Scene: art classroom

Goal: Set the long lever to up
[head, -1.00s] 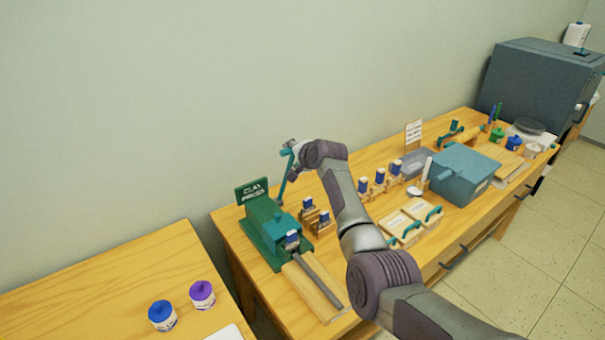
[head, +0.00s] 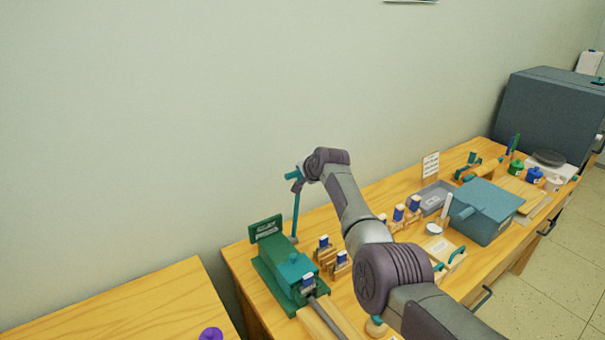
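The green clay press (head: 283,275) stands at the near left end of the long wooden table. Its long teal lever (head: 296,216) rises from the rear of the press and stands nearly upright, with a short teal crosspiece at its top. My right gripper (head: 297,181), on the arm coming in from the right, is at the upper part of the lever. The fingers are small and partly hidden by the wrist, so I cannot tell whether they are closed on it. My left gripper is not in view.
Small blue-topped jars on wooden stands (head: 398,213) line the table right of the press. A teal box (head: 484,208) and a grey tray (head: 432,197) are farther right. A second wooden table (head: 125,308) is at lower left. The wall is close behind.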

